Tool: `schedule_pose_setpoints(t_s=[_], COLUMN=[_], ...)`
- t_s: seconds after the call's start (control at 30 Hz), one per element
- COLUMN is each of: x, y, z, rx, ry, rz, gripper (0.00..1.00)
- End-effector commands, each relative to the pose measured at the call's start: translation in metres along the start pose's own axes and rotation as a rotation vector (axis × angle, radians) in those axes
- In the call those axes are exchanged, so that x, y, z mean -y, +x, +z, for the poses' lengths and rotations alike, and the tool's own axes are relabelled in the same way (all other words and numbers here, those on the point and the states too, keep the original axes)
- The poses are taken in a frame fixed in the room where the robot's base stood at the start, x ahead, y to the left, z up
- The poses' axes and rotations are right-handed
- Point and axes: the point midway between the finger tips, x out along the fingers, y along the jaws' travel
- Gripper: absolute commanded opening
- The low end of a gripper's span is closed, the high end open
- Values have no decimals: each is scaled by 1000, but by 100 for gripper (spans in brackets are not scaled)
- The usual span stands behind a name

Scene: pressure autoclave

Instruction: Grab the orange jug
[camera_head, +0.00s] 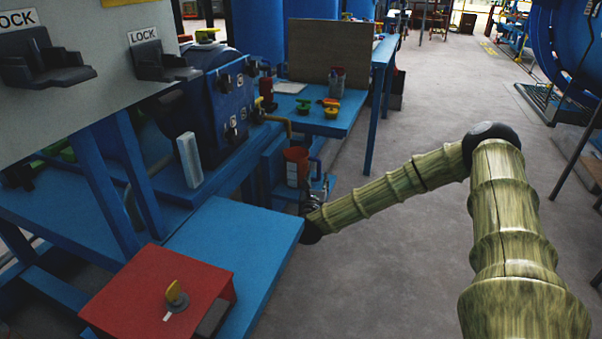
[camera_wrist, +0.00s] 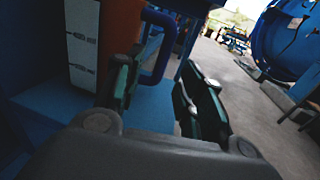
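The orange jug (camera_head: 296,154) stands upright on a low blue shelf, with a white marked panel on its side and a blue handle on its right. In the wrist view the jug (camera_wrist: 110,28) fills the upper left, and its blue handle (camera_wrist: 161,62) shows in the gap between my fingers. My gripper (camera_head: 312,194) is just in front of the jug in the head view. In the wrist view my gripper (camera_wrist: 160,88) is open with nothing clamped. The left finger overlaps the jug's right edge in the picture; I cannot tell whether it touches.
A blue table (camera_head: 235,240) with a red box (camera_head: 160,290) stands in front of the jug. A blue bench (camera_head: 345,118) holding small coloured items is behind it. A blue machine (camera_head: 220,105) stands at left. The grey floor (camera_head: 440,110) to the right is open.

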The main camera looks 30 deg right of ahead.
Motion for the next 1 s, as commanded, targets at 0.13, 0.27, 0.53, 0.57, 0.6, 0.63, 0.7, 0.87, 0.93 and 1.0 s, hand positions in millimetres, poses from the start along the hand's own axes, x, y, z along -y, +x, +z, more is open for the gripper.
schedule_pose_setpoints(t_s=[0.13,0.27,0.53,0.57,0.6,0.63,0.7,0.87,0.93,1.0], x=[2,3,3,3,4,4,4,4,4,4], y=[21,36,44,44,44,44,44,44,44,44], z=[-1,1,3,3,3,3,2,2,2,2], rx=[3,3,1,1,1,1,1,1,1,1], ry=[2,1,0,0,0,0,0,0,0,0], rz=[-4,-4,-3,-3,-3,-3,-4,-4,-4,-4], gripper=[39,39,39,39,39,39,26,0,0,0])
